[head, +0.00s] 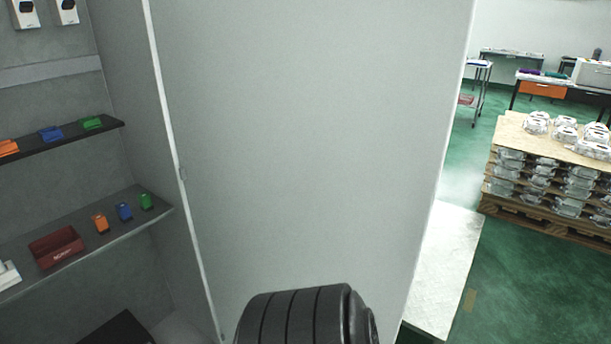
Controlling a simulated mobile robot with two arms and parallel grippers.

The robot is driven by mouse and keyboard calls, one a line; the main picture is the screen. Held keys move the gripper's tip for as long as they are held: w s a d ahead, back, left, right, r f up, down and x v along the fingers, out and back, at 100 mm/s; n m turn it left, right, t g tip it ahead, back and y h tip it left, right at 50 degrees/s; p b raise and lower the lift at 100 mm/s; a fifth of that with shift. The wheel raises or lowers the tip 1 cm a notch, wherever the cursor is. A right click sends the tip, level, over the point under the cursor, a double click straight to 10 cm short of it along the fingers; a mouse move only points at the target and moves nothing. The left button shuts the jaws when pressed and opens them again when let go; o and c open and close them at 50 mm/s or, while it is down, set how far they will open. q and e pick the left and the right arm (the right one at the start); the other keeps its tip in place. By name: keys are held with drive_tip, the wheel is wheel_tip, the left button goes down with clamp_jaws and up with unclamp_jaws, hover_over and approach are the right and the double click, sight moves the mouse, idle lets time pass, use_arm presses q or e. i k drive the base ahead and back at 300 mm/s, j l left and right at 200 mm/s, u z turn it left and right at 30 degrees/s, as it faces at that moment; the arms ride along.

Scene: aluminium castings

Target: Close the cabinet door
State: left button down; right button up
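The cabinet door (310,140) is a large light grey panel that fills the middle of the head view. It stands open, with the inside of the cabinet (128,70) showing to its left. The door's left edge runs along the cabinet's side wall, and its right edge is free, with the room beyond it. A black ribbed part of my own body covers the bottom middle of the door. Neither of my grippers is in view, so their place relative to the door cannot be seen.
Cabinet shelves (90,243) hold small orange, blue and green items and a dark red box (57,247). At right, a wooden pallet (540,222) carries stacked metal castings (570,185). Tables stand farther back. Green floor (520,275) is open between door and pallet.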

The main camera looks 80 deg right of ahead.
sight(311, 137)
drive_tip(key=k+l+z, duration=0.1)
drive_tip(key=k+z, duration=0.15)
drive_tip(key=k, duration=0.75)
drive_tip(key=k+l, duration=0.1)
drive_tip(key=l, duration=0.35)
drive_tip(key=k+l+z, duration=0.1)
drive_tip(key=l, duration=0.35)
drive_tip(key=k+l+z, duration=0.1)
drive_tip(key=l, duration=0.7)
drive_tip(key=i+l, duration=0.15)
drive_tip(key=l, duration=0.6)
drive_tip(key=k+l, duration=0.3)
drive_tip(key=l, duration=0.15)
drive_tip(key=k+l+u, duration=0.1)
drive_tip(key=k+l, duration=0.15)
drive_tip(key=l, duration=0.2)
